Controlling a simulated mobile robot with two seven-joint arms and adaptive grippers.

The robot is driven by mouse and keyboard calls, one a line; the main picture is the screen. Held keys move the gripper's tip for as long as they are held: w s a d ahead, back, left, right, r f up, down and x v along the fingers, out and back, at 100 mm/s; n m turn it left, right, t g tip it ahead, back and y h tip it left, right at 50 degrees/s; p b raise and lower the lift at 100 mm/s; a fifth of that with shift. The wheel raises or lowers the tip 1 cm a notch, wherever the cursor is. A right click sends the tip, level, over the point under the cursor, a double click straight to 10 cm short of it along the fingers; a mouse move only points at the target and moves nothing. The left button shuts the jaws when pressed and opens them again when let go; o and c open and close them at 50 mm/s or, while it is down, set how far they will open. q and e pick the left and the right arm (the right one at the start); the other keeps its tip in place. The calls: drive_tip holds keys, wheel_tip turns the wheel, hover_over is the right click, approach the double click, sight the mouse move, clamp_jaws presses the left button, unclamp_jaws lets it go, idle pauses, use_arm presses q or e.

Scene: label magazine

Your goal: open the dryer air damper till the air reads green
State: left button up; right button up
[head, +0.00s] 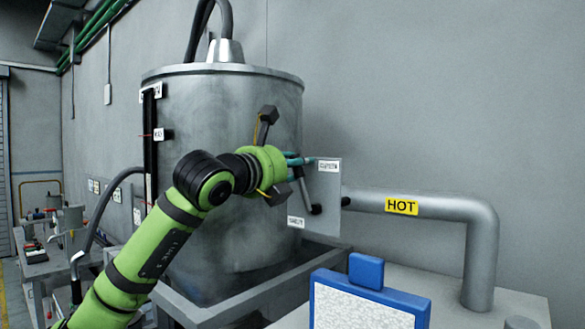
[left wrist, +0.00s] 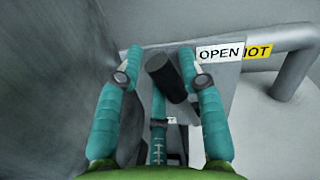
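The damper is a grey plate (head: 326,190) on the pipe beside the tank, with a lever ending in a black handle (head: 316,209). Two small white labels on the plate are too small to read in the head view. In the left wrist view an OPEN label (left wrist: 219,53) sits right of the black handle (left wrist: 168,76). My left gripper (head: 311,160) is at the plate. In the left wrist view its teal fingers (left wrist: 165,68) are apart, with the handle between them; firm contact is not visible. My right gripper is not in view. No green air reading is visible.
A large metal tank (head: 235,110) stands behind my left arm. A pipe with a yellow HOT label (head: 402,206) runs right from the plate and bends down. A blue-framed speckled panel (head: 424,308) stands at the front. A cluttered bench (head: 45,266) is at far left.

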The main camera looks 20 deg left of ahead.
use_arm(q)
drive_tip(key=v, duration=1.2)
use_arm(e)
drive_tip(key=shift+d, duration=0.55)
